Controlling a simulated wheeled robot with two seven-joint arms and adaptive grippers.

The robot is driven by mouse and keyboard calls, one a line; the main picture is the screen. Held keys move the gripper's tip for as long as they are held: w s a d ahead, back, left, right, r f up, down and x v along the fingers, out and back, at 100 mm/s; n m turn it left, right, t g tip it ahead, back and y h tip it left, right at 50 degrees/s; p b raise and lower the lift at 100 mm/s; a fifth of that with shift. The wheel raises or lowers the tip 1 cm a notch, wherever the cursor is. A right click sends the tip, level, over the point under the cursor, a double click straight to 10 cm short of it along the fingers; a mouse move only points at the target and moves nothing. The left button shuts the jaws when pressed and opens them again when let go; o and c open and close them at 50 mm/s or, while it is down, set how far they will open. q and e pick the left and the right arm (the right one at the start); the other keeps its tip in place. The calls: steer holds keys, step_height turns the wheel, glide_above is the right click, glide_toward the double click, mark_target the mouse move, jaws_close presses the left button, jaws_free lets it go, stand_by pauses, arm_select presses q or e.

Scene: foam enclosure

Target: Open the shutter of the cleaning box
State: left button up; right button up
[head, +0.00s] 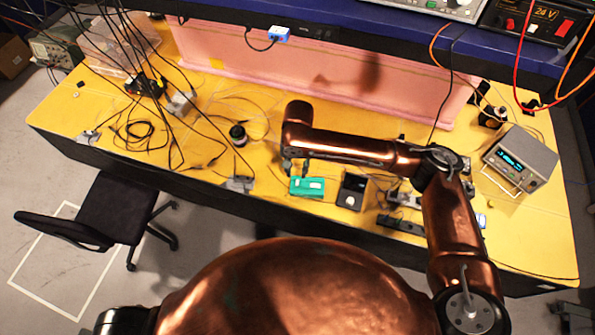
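The cleaning box is most likely the small teal-green box (300,188) near the front edge of the yellow table, with a pale label or patch on its top right. My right gripper (296,168) points down just above and behind the box's left part. Its two dark fingers look apart with nothing between them. I cannot tell whether a fingertip touches the box. The box's shutter is too small to make out. My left gripper is not in view.
A black device (352,190) stands just right of the box. A dark round spool (238,135) and loose cables lie to the left. A grey meter (520,160) stands at the far right. A pink foam panel (330,75) walls off the back.

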mark_target(297, 182)
steer(key=shift+w+d+r, duration=0.15)
steer(key=shift+w, duration=0.1)
steer(key=shift+w+f, duration=0.1)
steer(key=shift+f, duration=0.15)
step_height(297, 182, down, 6)
steer(key=shift+r, duration=0.1)
steer(key=shift+f, duration=0.55)
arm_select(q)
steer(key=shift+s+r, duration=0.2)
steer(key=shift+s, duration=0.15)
arm_select(e)
steer(key=shift+c, duration=0.7)
jaws_close()
